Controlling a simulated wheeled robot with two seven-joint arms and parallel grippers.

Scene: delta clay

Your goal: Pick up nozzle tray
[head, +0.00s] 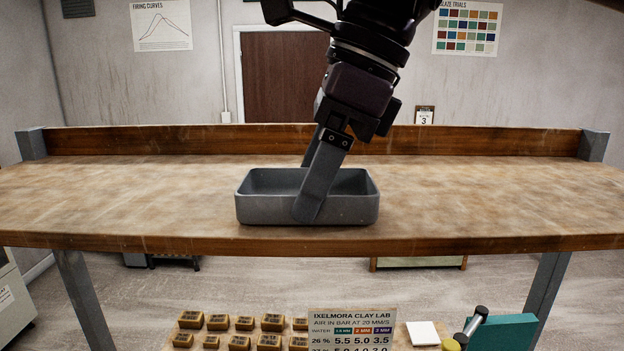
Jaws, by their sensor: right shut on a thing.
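The nozzle tray is a grey, open-topped box with rounded corners (262,208), near the front edge of the wooden bench in the head view. It looks level and seems to sit on the bench top; a small gap beneath it cannot be ruled out. My right gripper (312,195) comes down from above and is shut on the tray's front wall, one finger outside and the other mostly hidden behind it. The tray's floor is hidden by its front wall. My left gripper is not in view.
The wooden bench (480,200) is clear on both sides of the tray, with a raised back board (200,139). Below its front edge are several small tan blocks (270,322), a printed sign (352,330), a white square (422,333) and a teal block (505,332).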

